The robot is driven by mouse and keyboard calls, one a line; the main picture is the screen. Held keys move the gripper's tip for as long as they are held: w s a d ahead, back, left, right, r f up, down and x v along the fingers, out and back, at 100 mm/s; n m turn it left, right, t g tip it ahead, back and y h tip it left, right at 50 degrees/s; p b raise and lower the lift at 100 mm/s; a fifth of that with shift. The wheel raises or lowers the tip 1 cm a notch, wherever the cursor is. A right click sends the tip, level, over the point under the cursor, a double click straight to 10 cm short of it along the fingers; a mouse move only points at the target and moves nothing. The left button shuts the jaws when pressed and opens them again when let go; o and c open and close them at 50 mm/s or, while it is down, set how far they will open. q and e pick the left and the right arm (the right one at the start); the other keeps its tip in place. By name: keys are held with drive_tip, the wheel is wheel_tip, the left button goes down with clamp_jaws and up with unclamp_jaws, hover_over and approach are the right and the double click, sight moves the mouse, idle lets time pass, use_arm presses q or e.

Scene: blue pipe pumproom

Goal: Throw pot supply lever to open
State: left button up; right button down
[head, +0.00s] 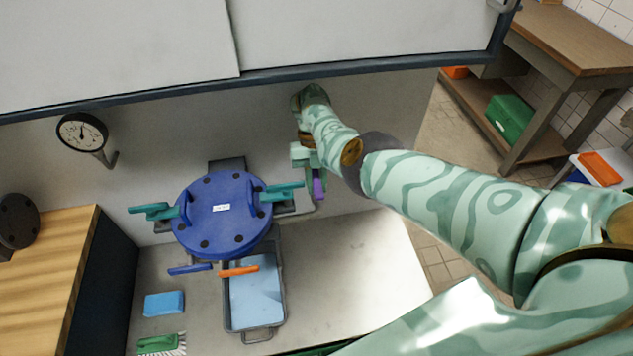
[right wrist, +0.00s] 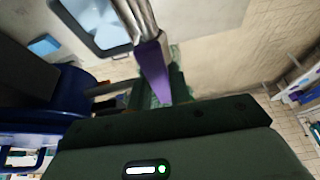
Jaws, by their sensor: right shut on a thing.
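The pot supply lever shows as a purple handle (head: 318,188) to the right of the blue pot (head: 222,212), near the wall. In the right wrist view, the purple handle (right wrist: 153,72) runs from a metal stem down to the gripper. My right gripper (head: 310,168) is shut on the purple handle, and its fingers hide part of it. A green finger (right wrist: 177,82) shows beside the handle in the right wrist view. The exact angle of the lever is hard to tell. My left gripper is not in view.
The pot lid has teal clamp handles (head: 283,187) at its sides. A grey tray (head: 281,292) with blue in it lies in front of the pot. A pressure gauge (head: 82,132) is on the wall. A dark-edged panel (head: 300,70) overhangs above. A wooden bench (head: 575,42) stands right.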

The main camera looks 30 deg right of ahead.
drive_tip(key=shift+n, duration=0.5)
drive_tip(key=c, duration=1.3)
unclamp_jaws()
